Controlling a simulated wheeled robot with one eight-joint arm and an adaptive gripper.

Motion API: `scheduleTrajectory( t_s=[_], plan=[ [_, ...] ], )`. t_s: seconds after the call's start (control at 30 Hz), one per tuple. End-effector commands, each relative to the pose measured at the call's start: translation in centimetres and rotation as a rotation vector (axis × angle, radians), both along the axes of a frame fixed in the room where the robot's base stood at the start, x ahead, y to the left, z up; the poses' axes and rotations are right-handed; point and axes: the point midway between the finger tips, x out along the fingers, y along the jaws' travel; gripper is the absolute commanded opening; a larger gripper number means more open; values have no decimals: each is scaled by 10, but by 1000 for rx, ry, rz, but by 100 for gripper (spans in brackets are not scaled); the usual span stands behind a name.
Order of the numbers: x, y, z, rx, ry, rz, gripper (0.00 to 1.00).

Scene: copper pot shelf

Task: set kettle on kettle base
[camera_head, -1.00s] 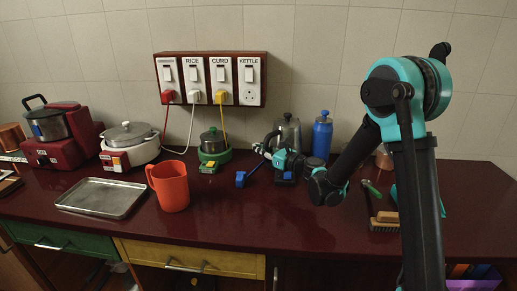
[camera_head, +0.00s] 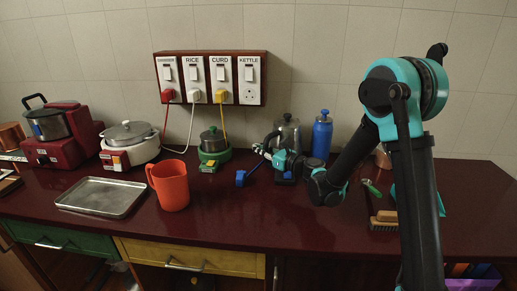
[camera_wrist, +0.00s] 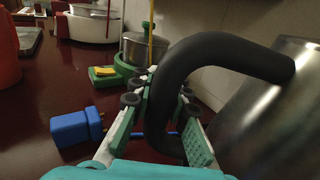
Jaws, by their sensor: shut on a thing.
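The metal kettle (camera_head: 288,132) stands upright at the back of the counter, left of a blue bottle. Its silver body also shows at the right of the wrist view (camera_wrist: 285,110). My gripper (camera_head: 263,150) is at the kettle's left side. In the wrist view, the thick black handle (camera_wrist: 190,62) passes between the fingers of my gripper (camera_wrist: 165,115), which is shut on it. A blue plug (camera_head: 241,179) lies on the counter to the left, its cord running toward the kettle.
The blue bottle (camera_head: 322,135) stands close to the kettle's right. A green-based pot (camera_head: 214,145), an orange jug (camera_head: 170,187) and a metal tray (camera_head: 102,197) are to the left. A brush (camera_head: 384,219) lies right of my wrist. The front middle counter is clear.

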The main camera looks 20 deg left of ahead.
Motion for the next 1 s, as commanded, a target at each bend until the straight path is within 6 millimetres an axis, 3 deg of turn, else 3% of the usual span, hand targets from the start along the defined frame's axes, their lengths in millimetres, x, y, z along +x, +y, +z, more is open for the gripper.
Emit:
scheduleTrajectory(
  t_s=[0.77,0.8,1.0],
  plan=[
    [0,0,-4,0,-1,0,0],
    [0,0,-4,0,-1,0,15],
    [0,0,-4,0,-1,0,40]
  ],
)
